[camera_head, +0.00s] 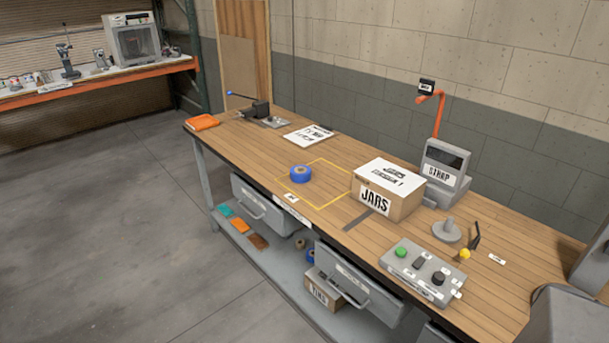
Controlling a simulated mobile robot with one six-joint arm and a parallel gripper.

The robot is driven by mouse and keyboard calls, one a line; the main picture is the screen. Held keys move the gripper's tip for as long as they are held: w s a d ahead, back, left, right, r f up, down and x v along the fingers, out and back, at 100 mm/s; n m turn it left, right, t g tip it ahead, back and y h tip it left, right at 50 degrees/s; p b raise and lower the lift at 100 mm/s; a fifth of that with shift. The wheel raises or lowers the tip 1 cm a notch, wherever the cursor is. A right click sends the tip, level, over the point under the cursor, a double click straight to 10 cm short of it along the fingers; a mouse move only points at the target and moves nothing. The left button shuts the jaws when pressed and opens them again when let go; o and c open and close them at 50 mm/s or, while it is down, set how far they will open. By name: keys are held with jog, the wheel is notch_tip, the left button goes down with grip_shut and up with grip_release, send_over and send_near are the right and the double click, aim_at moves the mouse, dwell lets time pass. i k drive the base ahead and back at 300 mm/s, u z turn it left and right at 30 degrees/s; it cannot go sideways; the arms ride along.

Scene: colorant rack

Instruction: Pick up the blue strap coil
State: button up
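My gripper is not in view.
A JARS carton (375,197) stands right of the coil, overlapping the square's right side in view. A STRAP machine (443,172), control box (423,272) and grey spindle (446,230) stand further right. White printed sheets (308,135) lie behind the coil. Bench around the coil is clear.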

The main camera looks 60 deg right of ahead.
aim_at(299, 173)
jog(key=z, duration=0.05)
jog(key=i, duration=1)
